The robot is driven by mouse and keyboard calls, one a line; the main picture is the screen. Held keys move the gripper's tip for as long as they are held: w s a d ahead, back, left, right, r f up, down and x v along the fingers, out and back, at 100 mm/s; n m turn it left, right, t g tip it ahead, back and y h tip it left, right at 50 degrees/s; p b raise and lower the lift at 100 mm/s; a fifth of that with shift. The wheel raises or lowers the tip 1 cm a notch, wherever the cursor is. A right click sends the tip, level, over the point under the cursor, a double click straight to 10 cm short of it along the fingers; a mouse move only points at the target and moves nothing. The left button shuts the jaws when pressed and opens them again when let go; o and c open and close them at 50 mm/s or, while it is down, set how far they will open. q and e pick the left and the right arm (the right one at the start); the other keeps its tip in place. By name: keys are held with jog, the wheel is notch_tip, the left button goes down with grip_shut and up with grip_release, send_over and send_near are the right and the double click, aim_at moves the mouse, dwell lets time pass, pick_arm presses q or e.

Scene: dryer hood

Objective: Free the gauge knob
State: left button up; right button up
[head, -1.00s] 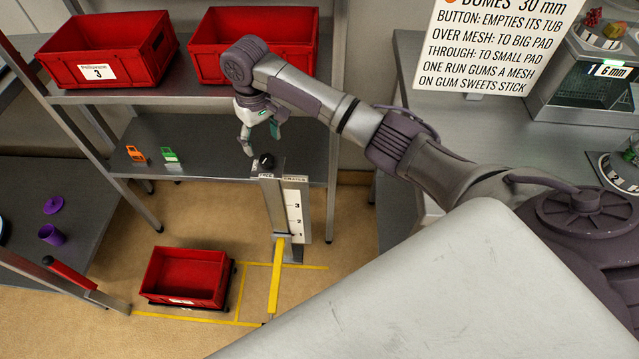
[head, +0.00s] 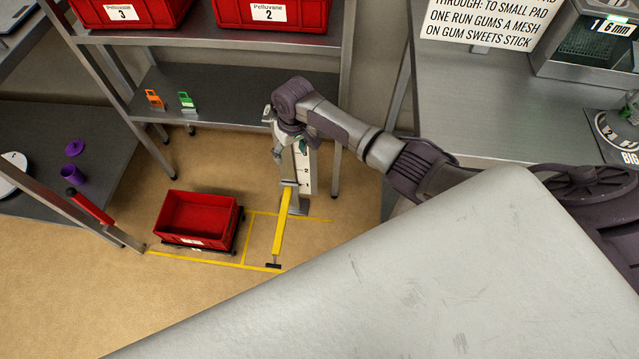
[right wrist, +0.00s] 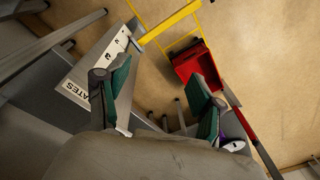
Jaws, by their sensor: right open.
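The gauge (head: 306,172) is an upright post with a white numbered scale and a yellow arm (head: 281,228) reaching out low over the floor. My right gripper (head: 291,147) is at the top of the gauge and covers the place of the black knob, which I cannot see in either view. In the right wrist view its two green-padded fingers (right wrist: 160,76) are spread apart. The gauge's white scale (right wrist: 112,48) passes behind the left finger there. I cannot tell whether a finger touches the gauge or knob. My left gripper is out of view.
A red crate (head: 236,222) stands on the floor inside yellow lines, left of the yellow arm. A shelf (head: 235,98) with orange and green clips (head: 154,98) (head: 187,101) is behind. A metal post with a red handle (head: 90,206) stands left.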

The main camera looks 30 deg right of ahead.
jog(key=s+d+f, duration=0.1)
jog(key=s+f, duration=0.4)
jog(key=f, duration=0.3)
jog(key=s+d+f, duration=0.1)
jog(key=s+f, duration=0.5)
jog(key=f, duration=0.3)
jog(key=shift+s+d+t+p, duration=0.2)
jog(key=shift+d+t+p, duration=0.1)
jog(key=shift+d, duration=0.05)
